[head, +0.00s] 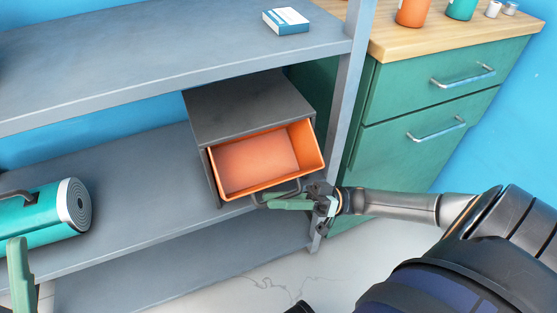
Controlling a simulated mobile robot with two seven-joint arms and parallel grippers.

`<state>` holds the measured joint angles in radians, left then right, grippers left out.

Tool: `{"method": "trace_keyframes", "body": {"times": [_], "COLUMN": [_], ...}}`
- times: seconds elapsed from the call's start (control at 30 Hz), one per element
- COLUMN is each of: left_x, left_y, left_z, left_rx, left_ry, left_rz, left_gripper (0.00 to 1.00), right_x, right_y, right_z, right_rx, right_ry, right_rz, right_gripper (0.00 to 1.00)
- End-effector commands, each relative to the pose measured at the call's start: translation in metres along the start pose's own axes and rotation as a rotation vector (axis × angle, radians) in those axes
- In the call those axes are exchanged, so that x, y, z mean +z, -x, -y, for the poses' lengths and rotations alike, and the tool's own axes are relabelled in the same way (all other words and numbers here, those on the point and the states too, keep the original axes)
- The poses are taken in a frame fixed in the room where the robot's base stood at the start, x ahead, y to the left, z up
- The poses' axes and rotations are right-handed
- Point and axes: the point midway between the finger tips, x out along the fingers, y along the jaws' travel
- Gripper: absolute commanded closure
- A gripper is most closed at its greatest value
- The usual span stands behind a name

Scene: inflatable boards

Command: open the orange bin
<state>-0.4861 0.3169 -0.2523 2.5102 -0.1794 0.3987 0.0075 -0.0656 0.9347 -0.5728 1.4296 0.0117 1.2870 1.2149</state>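The orange bin (258,165) is a drawer in a dark grey casing (245,105) on the middle grey shelf. It is pulled out toward me, and its empty inside shows. A dark handle (280,194) is on its front. My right gripper (290,203) is at this handle, coming in from the right. Its green fingers overlap the handle in the picture, and I cannot tell whether they are closed on it. Part of my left gripper (20,277), a green finger, shows at the lower left edge, far from the bin.
A teal cylinder (40,217) with a dark handle lies on the shelf at left. A small blue and white box (286,20) is on the upper shelf (150,60). A grey post (345,120) stands right of the bin, beside a green drawer cabinet (430,110). Floor shows below.

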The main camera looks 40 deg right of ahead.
Motion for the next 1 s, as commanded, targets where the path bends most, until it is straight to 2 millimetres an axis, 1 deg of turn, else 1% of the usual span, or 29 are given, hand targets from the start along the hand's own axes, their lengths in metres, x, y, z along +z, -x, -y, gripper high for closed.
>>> {"method": "trace_keyframes", "body": {"times": [0.33,0.47,0.57,0.83,1.0], "left_x": [0.0,-0.001,-0.001,0.001,0.004], "left_y": [-0.001,-0.001,-0.001,0.001,0.004], "left_z": [0.001,0.001,0.002,0.001,-0.001], "left_rx": [-0.007,-0.008,-0.008,-0.008,-0.005], "left_ry": [0.001,0.001,0.001,0.0,-0.004], "left_rz": [-0.001,-0.001,-0.001,-0.002,0.0], "left_gripper": [0.5,0.5,0.5,0.5,0.5], "right_x": [0.0,0.0,0.0,0.001,0.001], "right_y": [0.0,0.007,0.022,0.082,0.11], "right_z": [0.0,0.0,-0.001,-0.001,-0.001], "right_rx": [-0.001,0.001,0.004,0.005,0.002], "right_ry": [0.001,0.0,0.0,0.0,0.001], "right_rz": [0.0,0.001,0.003,0.002,0.001], "right_gripper": [0.73,0.73,0.73,0.73,0.73]}}
